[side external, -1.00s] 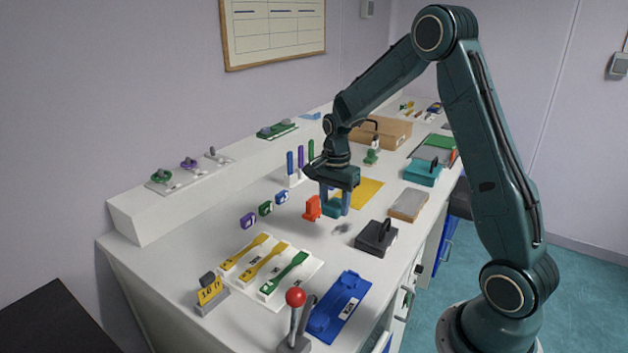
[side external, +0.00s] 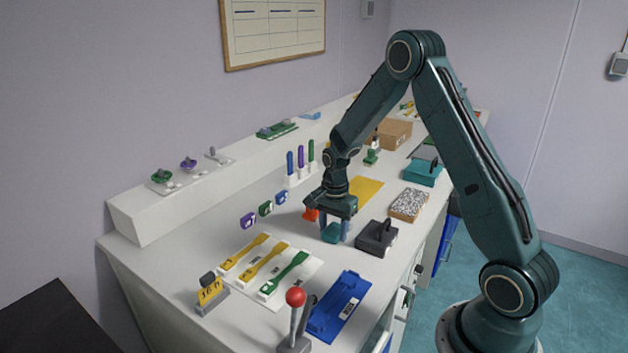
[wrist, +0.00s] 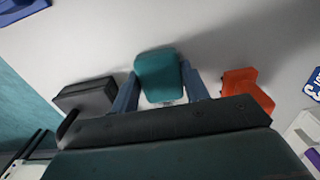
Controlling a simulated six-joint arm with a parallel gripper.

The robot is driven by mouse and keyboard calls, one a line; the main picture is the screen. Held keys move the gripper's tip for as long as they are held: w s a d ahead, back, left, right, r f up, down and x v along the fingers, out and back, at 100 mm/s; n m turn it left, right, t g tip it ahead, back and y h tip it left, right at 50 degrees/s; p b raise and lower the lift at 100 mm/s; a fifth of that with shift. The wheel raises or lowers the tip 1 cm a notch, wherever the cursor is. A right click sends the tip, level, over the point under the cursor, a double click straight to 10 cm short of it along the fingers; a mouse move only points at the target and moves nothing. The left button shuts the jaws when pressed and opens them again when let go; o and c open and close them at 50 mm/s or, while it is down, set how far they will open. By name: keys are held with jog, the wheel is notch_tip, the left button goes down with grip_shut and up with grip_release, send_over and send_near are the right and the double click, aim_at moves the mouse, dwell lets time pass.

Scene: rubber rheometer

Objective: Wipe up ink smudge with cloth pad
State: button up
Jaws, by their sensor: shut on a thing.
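The teal cloth pad (side external: 331,233) is held between the fingers of my gripper (side external: 334,231), which points down and is shut on it. The pad is low over the white bench, just left of the black handled block; I cannot tell whether it touches the surface. In the wrist view the pad (wrist: 157,72) sits between the two blue-grey fingers of my gripper (wrist: 159,74). The ink smudge is not clearly visible now; the pad and gripper cover the place where it showed earlier.
A black block with a handle (side external: 376,238) stands close right of the gripper. An orange-red object (wrist: 248,88) is close on the other side. A yellow sheet (side external: 367,190) lies behind, a speckled tray (side external: 409,206) at right, a blue tray (side external: 341,306) in front.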

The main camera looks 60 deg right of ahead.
jog(key=shift+d, duration=4)
jog(key=shift+a, duration=4.15)
jog(key=shift+d+r, duration=0.15)
jog(key=shift+r, duration=3.95)
